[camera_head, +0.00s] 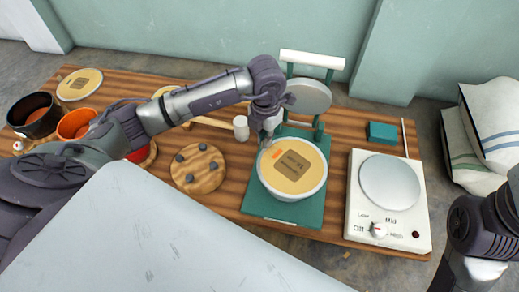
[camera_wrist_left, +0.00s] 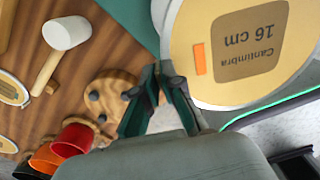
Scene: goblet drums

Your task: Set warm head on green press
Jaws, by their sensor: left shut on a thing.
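The head (camera_head: 294,167) is a tan disc with a brown label, an orange strip and a white rim. The press has two green posts and a grey round plate (camera_head: 309,97) behind the head. My left gripper (camera_head: 268,138) is shut on the head's far-left edge; its fingers also show in the left wrist view (camera_wrist_left: 158,72). My right gripper is out of view; only part of that arm shows.
A white hot plate (camera_head: 390,182) with a dial stands right of the press. A teal block (camera_head: 382,132) lies behind it. A pegged wooden disc (camera_head: 198,168) and a white-headed mallet (camera_head: 241,128) are left of the press. Pots (camera_head: 34,114) and another disc (camera_head: 79,84) stand far left.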

